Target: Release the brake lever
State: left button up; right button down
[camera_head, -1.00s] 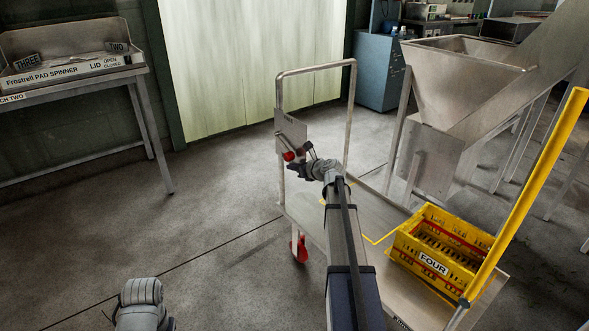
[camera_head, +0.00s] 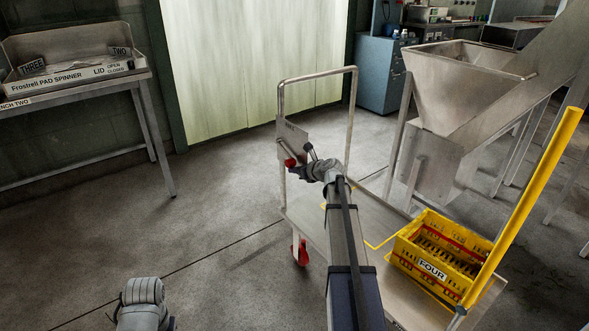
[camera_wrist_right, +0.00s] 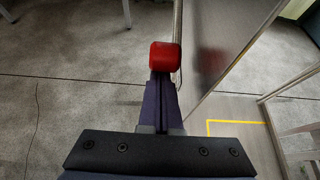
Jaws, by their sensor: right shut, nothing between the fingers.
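The brake lever's red knob (camera_head: 290,162) shows in the head view beside the metal plate on the cart's handle frame. In the right wrist view the red knob (camera_wrist_right: 165,56) is just past the tips of my right gripper (camera_wrist_right: 161,82). The fingers are shut with nothing between them and overlap the knob's lower edge in that view; I cannot tell whether they touch it. In the head view my right gripper (camera_head: 298,173) is small and dark, close under the knob. The lever's shaft is mostly hidden. Of my left arm only a grey joint shows at the bottom left.
The cart's deck (camera_head: 350,222) carries a yellow crate (camera_head: 440,262) labelled FOUR, beside a yellow post (camera_head: 530,205). A steel hopper (camera_head: 460,90) stands behind. A red caster (camera_head: 300,252) is under the cart. A bench (camera_head: 75,97) stands left; the floor between is clear.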

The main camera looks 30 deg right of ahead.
jog(key=shift+s+r+g+p, duration=0.2)
jog(key=shift+r+g+p, duration=1.4)
jog(key=shift+p, duration=2)
jog(key=shift+s+r+g+p, duration=0.15)
jog(key=shift+r+g+p, duration=0.75)
jog(key=shift+r+p, duration=2)
jog(key=shift+w+r+p, duration=0.25)
jog(key=shift+r+p, duration=0.2)
jog(key=shift+p, duration=1.35)
jog(key=shift+w, duration=0.1)
jog(key=s+f+p+v, duration=0.1)
jog(key=p+v, duration=0.5)
jog(key=v, duration=0.3)
jog(key=shift+s, duration=0.5)
